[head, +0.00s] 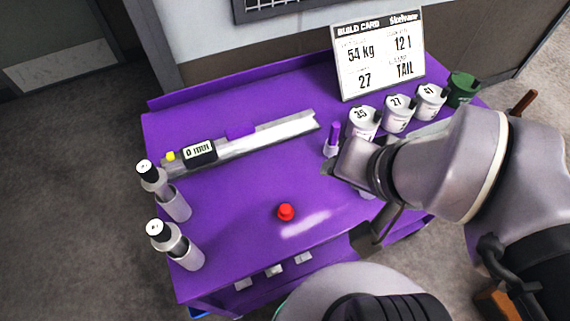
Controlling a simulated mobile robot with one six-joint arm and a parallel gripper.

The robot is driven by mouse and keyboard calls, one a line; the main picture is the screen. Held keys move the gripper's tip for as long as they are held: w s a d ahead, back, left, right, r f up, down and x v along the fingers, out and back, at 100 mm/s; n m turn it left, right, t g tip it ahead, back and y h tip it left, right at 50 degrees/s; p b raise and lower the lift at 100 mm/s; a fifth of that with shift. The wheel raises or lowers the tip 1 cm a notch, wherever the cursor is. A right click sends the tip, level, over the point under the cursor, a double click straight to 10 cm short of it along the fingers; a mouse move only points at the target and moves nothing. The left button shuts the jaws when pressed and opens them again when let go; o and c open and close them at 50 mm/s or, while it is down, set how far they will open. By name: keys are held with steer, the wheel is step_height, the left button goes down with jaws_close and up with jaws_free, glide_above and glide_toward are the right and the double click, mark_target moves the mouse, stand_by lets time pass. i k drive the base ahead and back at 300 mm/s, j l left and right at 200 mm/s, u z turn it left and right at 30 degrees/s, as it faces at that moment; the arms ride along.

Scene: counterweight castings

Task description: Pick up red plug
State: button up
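The red plug (286,212) is a small red knob-like piece on the purple cart top (235,240), near the front edge and left of my arm. It stands clear of other objects. My gripper (338,172) is up and to the right of the plug, apart from it, close to a purple-topped white piece (333,140). My wrist covers most of the gripper, so its fingers and opening do not show clearly.
A metal rail (270,133) with a display box (200,151) lies behind the plug. Two bottle-like cylinders (175,205) (185,252) stand at left. Numbered white cups (397,117), a green cup (462,90) and a build card (378,55) stand at back right. Space around the plug is clear.

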mark_target(286, 212)
steer(key=k+z, duration=0.1)
steer(key=z, duration=11.35)
